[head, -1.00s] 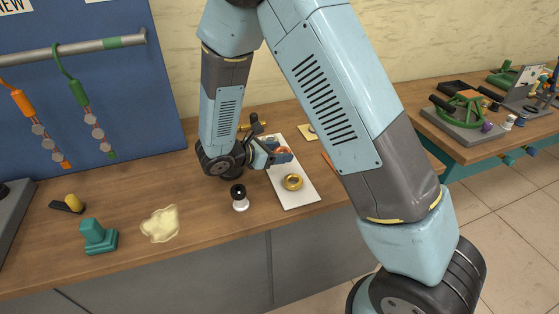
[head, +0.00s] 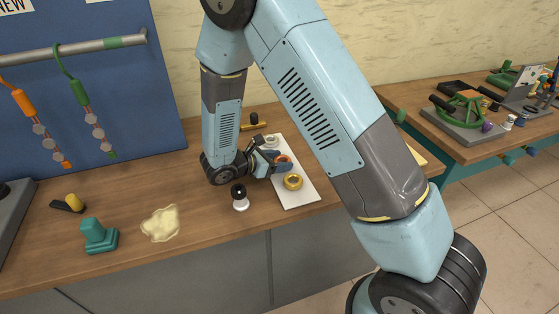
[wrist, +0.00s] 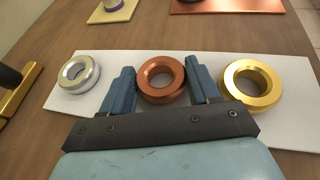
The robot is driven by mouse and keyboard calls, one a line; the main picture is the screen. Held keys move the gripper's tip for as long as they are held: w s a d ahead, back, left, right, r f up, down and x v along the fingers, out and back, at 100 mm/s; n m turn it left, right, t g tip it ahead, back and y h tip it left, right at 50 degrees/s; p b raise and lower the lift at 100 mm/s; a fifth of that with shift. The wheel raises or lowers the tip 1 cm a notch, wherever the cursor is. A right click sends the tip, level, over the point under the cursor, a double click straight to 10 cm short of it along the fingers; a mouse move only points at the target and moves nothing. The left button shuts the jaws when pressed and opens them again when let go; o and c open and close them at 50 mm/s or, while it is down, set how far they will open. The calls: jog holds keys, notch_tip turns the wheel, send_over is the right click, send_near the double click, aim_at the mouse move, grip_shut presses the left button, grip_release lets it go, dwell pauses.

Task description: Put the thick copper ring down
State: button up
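The thick copper ring (wrist: 161,80) is between the two blue fingers of my gripper (wrist: 161,66) in the wrist view, and both fingers look to touch its sides. It is over the white board (wrist: 297,76), between a silver ring (wrist: 78,74) and a gold ring (wrist: 252,84). Whether it rests on the board or hangs just above it, I cannot tell. In the head view, my gripper (head: 279,168) is over the white board (head: 300,202), with the gold ring (head: 293,182) nearer the front and the silver ring (head: 271,142) behind. The copper ring is partly hidden there.
A black-topped white stamp-like piece (head: 240,198) stands left of the board. A pale spill-shaped patch (head: 160,223) and a teal block (head: 98,236) lie further left. A copper-coloured plate (wrist: 228,5) lies beyond the board. Bare wood lies between these.

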jog(key=o, duration=0.4)
jog(key=shift+f, duration=0.2)
jog(key=shift+o, duration=0.2)
jog(key=shift+s, duration=0.1)
jog(key=shift+s+d+f, duration=0.1)
jog(key=shift+r, duration=0.2)
jog(key=v, duration=1.2)
jog(key=shift+w+r, duration=0.2)
jog(key=shift+r, duration=0.05)
jog(key=shift+r, duration=0.1)
